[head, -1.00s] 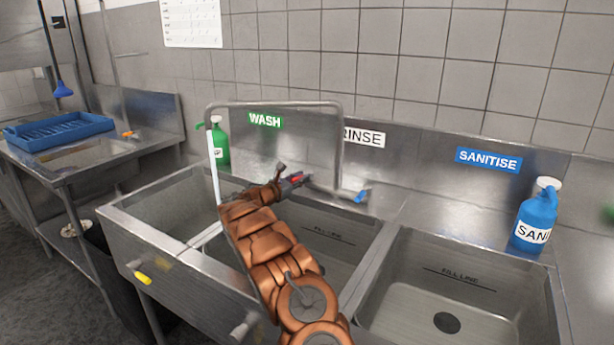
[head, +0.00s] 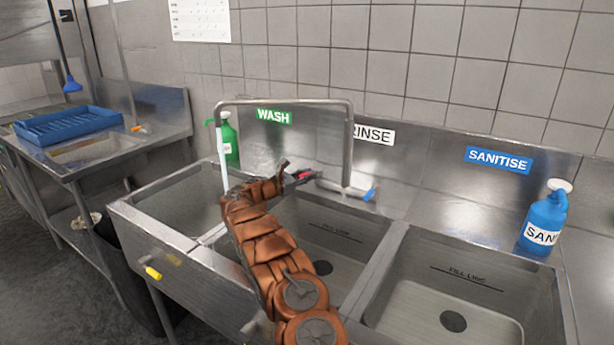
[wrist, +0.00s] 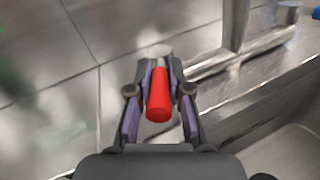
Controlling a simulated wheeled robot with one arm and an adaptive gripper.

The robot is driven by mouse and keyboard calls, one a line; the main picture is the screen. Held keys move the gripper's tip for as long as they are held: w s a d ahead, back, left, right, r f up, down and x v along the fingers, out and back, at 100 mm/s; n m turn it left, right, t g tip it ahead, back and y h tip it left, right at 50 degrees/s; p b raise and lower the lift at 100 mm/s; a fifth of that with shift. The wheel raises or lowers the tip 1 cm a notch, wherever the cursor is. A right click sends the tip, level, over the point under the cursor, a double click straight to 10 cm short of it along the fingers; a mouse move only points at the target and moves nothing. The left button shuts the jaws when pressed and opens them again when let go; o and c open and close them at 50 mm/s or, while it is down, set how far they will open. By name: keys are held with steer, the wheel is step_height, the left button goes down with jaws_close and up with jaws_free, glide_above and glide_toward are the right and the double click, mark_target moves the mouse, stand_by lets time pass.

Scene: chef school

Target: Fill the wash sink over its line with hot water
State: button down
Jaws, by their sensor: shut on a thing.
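The wash sink (head: 160,228) is the left basin, below the green WASH sign (head: 274,116). Its fill line and water level cannot be made out. The swing spout (head: 285,102) arches left, and a white stream of water (head: 224,160) falls from its end towards the wash sink; its lower end meets my arm's outline. The red hot tap handle (head: 306,174) is at the tap body, mostly covered by my gripper (head: 296,177). In the wrist view my gripper (wrist: 158,92) is shut on the red handle (wrist: 159,104), one finger on each side.
A blue tap handle (head: 370,194) is at the right. The rinse (head: 350,240) and sanitise (head: 420,310) basins show fill lines and drains. A green bottle (head: 230,145) and a blue bottle (head: 545,220) stand behind. A yellow knob (head: 153,273) is on the front.

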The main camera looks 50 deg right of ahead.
steer(key=c, duration=1.1)
jaws_free()
steer(key=shift+a, duration=0.1)
steer(key=v, duration=1.2)
